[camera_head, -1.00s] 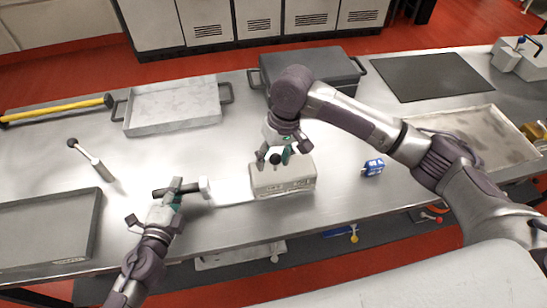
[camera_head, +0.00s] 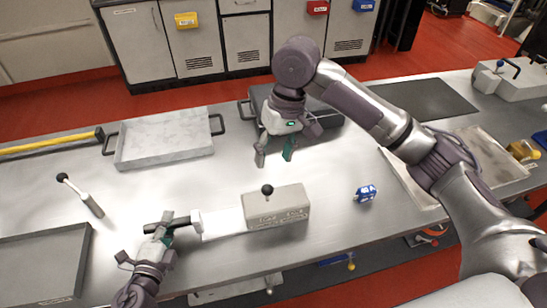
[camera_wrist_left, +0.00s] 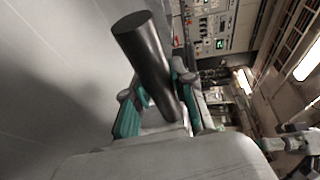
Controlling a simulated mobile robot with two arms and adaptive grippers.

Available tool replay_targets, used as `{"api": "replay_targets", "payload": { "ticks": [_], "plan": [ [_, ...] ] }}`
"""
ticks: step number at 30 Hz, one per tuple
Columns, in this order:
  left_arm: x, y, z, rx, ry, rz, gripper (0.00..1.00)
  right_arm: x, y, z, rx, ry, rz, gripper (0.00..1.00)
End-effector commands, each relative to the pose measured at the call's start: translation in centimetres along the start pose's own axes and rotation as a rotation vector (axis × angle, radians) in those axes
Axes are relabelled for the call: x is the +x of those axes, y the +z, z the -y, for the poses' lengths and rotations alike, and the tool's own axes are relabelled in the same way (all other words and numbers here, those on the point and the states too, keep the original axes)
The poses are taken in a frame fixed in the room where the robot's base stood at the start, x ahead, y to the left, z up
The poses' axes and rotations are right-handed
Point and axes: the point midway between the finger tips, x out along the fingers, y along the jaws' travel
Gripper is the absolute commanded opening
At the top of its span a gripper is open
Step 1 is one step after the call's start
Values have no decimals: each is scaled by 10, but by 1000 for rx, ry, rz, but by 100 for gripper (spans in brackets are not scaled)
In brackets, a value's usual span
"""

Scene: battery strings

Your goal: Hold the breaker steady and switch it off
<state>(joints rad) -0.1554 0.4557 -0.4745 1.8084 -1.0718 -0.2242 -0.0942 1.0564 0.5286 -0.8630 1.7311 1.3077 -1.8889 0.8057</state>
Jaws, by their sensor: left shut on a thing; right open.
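The breaker (camera_head: 285,216) is a beige box with raised lettering on its front, on the metal table. Its black-knobbed lever (camera_head: 267,190) stands up from the top, toward the left; its exact tilt is hard to tell. In the left wrist view the black handle (camera_wrist_left: 146,52) sticks out from between the teal-lined fingers. My right gripper (camera_head: 275,155) is open and empty, above and behind the breaker, apart from the lever.
A small blue-white item (camera_head: 366,193) lies to the right. A loose black-knobbed lever (camera_head: 82,197) lies left.

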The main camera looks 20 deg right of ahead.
Motion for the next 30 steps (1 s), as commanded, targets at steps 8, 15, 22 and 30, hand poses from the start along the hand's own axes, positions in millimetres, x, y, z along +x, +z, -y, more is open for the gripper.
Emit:
{"api": "replay_targets", "payload": {
  "ticks": [8, 15, 22, 30],
  "plan": [
    [-2, 0, -9, 0, 16, 0, 53, 1, 0, 0, 0, 0, -1, 57],
    [-1, 0, -5, 0, 9, 1, 54, 1, 0, 0, 0, 0, -1, 57],
    [-15, 0, -5, -2, 10, 1, 54, 1, 0, 0, 0, 0, -1, 57],
    [-70, 0, -6, -5, 13, 2, 54, 0, 0, 0, 0, 0, -1, 57]
  ]
}}
